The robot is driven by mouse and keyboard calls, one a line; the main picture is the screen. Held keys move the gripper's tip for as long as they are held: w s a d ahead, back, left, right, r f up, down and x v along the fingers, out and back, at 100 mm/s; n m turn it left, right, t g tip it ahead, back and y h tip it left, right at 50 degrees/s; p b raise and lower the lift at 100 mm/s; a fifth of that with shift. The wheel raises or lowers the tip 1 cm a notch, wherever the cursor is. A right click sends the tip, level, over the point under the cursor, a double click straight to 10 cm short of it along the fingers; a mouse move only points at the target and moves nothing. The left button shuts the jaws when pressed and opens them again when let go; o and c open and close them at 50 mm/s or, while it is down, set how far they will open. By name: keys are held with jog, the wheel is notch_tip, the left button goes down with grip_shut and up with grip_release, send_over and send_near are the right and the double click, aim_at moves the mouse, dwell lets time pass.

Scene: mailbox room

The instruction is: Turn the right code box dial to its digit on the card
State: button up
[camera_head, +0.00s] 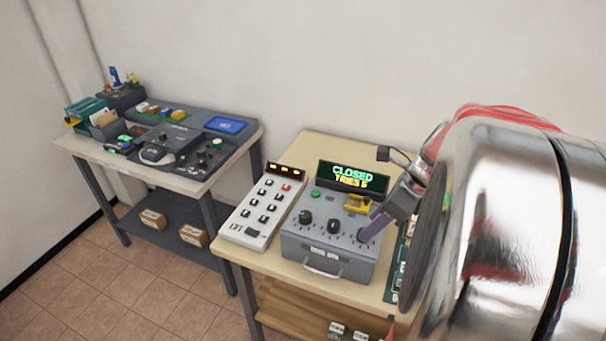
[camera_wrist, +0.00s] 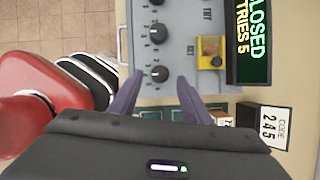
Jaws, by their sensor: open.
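The grey code box (camera_head: 325,250) stands on the right table, its display (camera_head: 352,177) reading CLOSED, TRIES 5. Two black dials, the left dial (camera_head: 305,217) and middle dial (camera_head: 333,226), show in the head view; my gripper hides the right one. In the wrist view the right dial (camera_wrist: 159,74) lies between the purple fingertips of my open gripper (camera_wrist: 160,77), with a gap on each side. Its exact setting is too small to read. The code card (camera_wrist: 270,127) reads CODE 245. My gripper (camera_head: 373,228) is over the box's right side in the head view.
A yellow part (camera_wrist: 210,52) sits on the box beside the dials, near the display. A white keypad unit (camera_head: 264,208) stands left of the box. Another table (camera_head: 185,180) with devices is at the left. Bare floor lies between the tables.

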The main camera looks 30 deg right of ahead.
jog(key=shift+x, duration=1.55)
jog(key=shift+c, duration=0.6)
jog(key=c, duration=0.9)
jog(key=shift+a, duration=0.15)
